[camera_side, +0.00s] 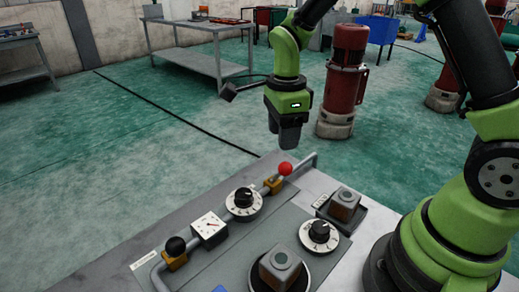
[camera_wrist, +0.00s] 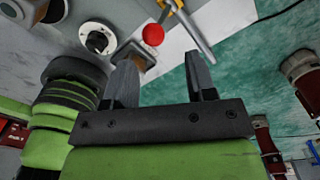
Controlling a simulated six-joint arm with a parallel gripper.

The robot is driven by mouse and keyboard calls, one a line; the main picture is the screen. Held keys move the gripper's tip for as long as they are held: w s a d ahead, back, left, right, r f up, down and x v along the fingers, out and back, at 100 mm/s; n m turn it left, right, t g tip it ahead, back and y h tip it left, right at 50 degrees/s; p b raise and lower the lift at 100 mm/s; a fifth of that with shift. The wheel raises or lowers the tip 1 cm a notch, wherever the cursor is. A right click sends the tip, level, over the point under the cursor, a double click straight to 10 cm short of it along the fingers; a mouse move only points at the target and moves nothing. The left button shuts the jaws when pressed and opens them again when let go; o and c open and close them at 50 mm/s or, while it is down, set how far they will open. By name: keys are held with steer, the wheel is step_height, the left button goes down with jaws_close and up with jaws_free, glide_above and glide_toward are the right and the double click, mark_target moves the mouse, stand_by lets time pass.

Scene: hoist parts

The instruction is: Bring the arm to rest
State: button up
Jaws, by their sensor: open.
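My gripper (camera_side: 287,134) is raised above the far edge of the work table in the side view, with its fingers pointing down. In the wrist view my gripper (camera_wrist: 160,72) shows two dark fingers spread apart with nothing between them. It touches none of the parts on the panel. The red ball knob (camera_side: 285,169) is below it, near the far end of the pipe; the knob also shows in the wrist view (camera_wrist: 153,35), beyond the fingers.
The grey panel (camera_side: 225,258) carries a black knob (camera_side: 175,246), a square gauge (camera_side: 209,227), two dials (camera_side: 243,201) (camera_side: 319,235) and two block-like parts (camera_side: 280,266) (camera_side: 344,204). A red cylinder (camera_side: 345,80) stands on the floor behind. A metal table (camera_side: 200,28) stands further back.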

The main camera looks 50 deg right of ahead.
steer(key=s+a+r+n+t+y, duration=0.2)
steer(key=s+r+n+t, duration=0.5)
steer(key=s+r+n, duration=0.8)
steer(key=s+a+n, duration=0.1)
steer(key=s+n, duration=0.1)
steer(key=n, duration=0.3)
steer(key=shift+r, duration=0.4)
